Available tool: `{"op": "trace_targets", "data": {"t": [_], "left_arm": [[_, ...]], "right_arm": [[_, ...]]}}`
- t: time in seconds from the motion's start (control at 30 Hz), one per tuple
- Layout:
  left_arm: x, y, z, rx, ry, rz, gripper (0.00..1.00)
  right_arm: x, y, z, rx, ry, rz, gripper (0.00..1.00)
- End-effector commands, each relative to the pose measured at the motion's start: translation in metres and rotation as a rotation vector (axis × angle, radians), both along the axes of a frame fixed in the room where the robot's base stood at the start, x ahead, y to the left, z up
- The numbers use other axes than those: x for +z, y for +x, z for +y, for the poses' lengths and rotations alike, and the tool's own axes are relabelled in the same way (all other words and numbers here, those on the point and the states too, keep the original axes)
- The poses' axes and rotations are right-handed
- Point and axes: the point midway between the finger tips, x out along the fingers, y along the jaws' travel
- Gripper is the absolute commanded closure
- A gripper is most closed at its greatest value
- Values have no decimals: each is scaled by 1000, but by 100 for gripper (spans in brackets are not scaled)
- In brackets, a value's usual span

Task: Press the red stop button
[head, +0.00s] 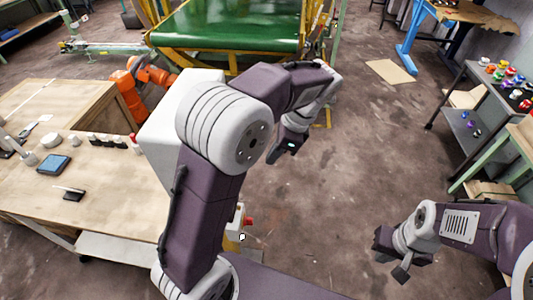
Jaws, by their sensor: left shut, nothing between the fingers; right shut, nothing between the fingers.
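A small red button (248,221) sticks out of the right side of a pale box (236,222), low beside my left arm. The arm hides part of the box. My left gripper (283,153) is shut and empty. It points down over the floor, above and to the right of the button in the picture, apart from it. My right gripper (390,256) is shut and empty at the lower right, well away from the button.
A wooden workbench (105,195) with small items stands at the left, with an orange robot arm (124,82) behind it. A green conveyor (230,27) is at the back. A cart (463,95) with coloured buttons stands at the right. The middle floor is clear.

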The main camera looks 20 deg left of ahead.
Motion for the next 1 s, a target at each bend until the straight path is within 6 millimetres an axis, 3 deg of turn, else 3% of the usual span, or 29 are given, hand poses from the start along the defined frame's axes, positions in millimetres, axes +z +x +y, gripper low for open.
{"op": "trace_targets", "data": {"t": [0.37, 0.47, 0.87, 1.0], "left_arm": [[-4, 0, 1, -3, 1, 3, 100], [-16, -2, 6, -2, 2, 5, 100], [-95, -12, 36, -1, 1, 7, 100], [-93, -18, 57, 1, 0, 3, 100]], "right_arm": [[-1, 0, 0, 0, 0, 0, 100], [-2, 0, 0, 0, 0, 0, 100], [-5, 0, 0, 0, 0, 0, 100], [2, 0, 0, 0, 0, 0, 100]]}}
